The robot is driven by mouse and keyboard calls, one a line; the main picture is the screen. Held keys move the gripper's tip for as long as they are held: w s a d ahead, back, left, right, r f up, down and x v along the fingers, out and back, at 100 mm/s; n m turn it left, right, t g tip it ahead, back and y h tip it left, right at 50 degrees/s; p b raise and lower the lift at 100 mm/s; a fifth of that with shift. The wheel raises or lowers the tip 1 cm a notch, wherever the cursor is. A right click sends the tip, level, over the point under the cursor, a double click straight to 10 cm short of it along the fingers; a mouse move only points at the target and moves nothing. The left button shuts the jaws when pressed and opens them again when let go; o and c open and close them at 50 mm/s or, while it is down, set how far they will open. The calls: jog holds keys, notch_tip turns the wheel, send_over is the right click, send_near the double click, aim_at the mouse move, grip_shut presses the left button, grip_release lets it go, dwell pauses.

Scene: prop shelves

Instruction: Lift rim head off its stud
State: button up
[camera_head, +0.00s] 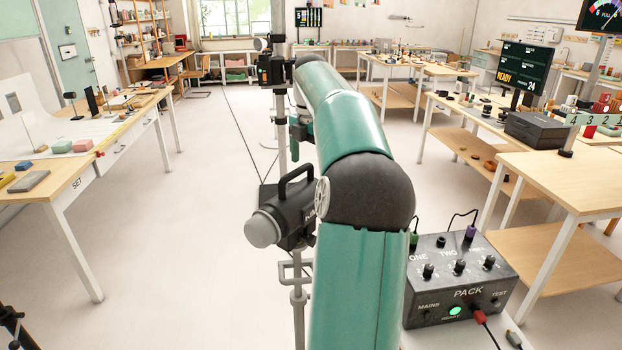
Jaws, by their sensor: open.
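A black studio flash head (295,222) with a pale round cap and a top handle sits on a light stand (298,300) left of my arm's elbow. Its lettering is partly covered by my arm, so I cannot read whether it is the rim head. A second dark unit (276,70) with a small orange mark is on a pole farther off, at the far end of my arm. I cannot make out a stud on either. My teal arm rises through the middle and bends away.
A black power pack (459,284) with a lit green button, knobs and plugged cables stands at the lower right. A table marked SET (70,190) is on the left, wooden benches (575,180) on the right. The pale floor (190,220) between is mostly open, with a thin cable.

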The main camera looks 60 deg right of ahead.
aim_at(310, 171)
jog(key=shift+f, duration=2.75)
jog(key=c, duration=1.7)
jog(key=o, duration=1.3)
jog(key=shift+c, duration=0.2)
jog(key=c, duration=0.4)
jog(key=shift+w+r, duration=0.1)
